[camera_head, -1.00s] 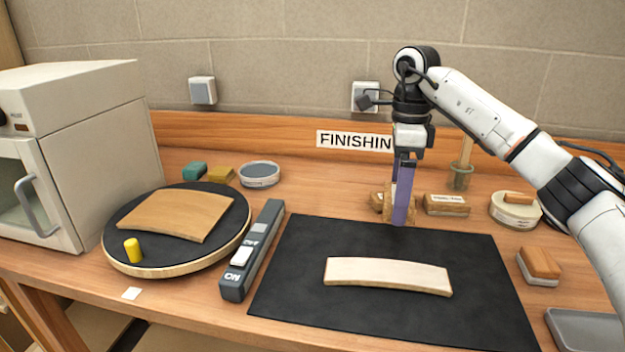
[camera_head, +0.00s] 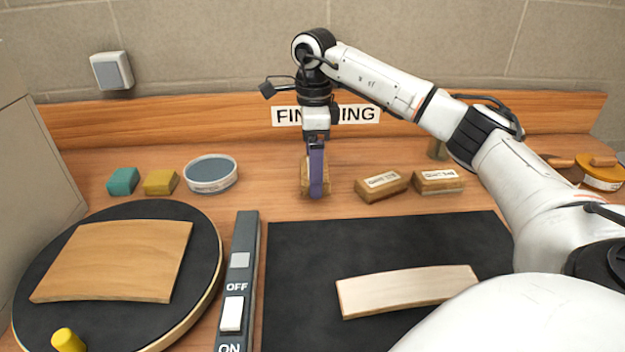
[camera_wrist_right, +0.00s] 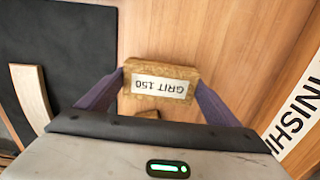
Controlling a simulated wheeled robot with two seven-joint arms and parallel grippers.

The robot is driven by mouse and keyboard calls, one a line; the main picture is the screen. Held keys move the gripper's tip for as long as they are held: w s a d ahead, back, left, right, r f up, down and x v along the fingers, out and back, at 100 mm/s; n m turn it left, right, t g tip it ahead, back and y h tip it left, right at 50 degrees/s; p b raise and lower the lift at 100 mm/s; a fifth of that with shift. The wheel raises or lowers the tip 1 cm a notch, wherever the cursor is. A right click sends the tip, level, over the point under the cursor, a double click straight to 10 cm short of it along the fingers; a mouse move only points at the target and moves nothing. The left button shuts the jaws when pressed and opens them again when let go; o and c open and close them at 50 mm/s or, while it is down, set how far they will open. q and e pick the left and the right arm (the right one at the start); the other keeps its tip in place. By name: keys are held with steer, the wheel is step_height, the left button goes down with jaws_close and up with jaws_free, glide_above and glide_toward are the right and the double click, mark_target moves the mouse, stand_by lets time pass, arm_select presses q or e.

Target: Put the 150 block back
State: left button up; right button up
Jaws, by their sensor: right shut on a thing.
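The 150 block (camera_wrist_right: 160,84) is a tan sanding block with a white label reading GRIT 150. In the right wrist view it sits between the two purple fingers of my right gripper (camera_wrist_right: 160,90), which is shut on it. In the head view my right gripper (camera_head: 317,172) points down at the back of the bench, left of two labelled blocks. The 150 block (camera_head: 306,176) is partly hidden behind a finger there. I cannot tell whether it touches the bench. My left gripper is not in view.
Two labelled grit blocks, one at left (camera_head: 381,187) and one at right (camera_head: 438,181), stand behind the black mat (camera_head: 300,270). A pale curved strip (camera_head: 405,290) lies on the mat. A round tin (camera_head: 210,174), teal block (camera_head: 123,181) and yellow block (camera_head: 160,182) are further left.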

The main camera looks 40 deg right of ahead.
steer(key=shift+f, duration=1.75)
steer(key=shift+f, duration=0.1)
steer(key=o, duration=0.9)
steer(key=shift+f, duration=0.1)
step_height(320, 180, up, 12)
steer(key=shift+r+p, duration=0.2)
steer(key=shift+p, duration=0.1)
steer(key=shift+w, duration=0.1)
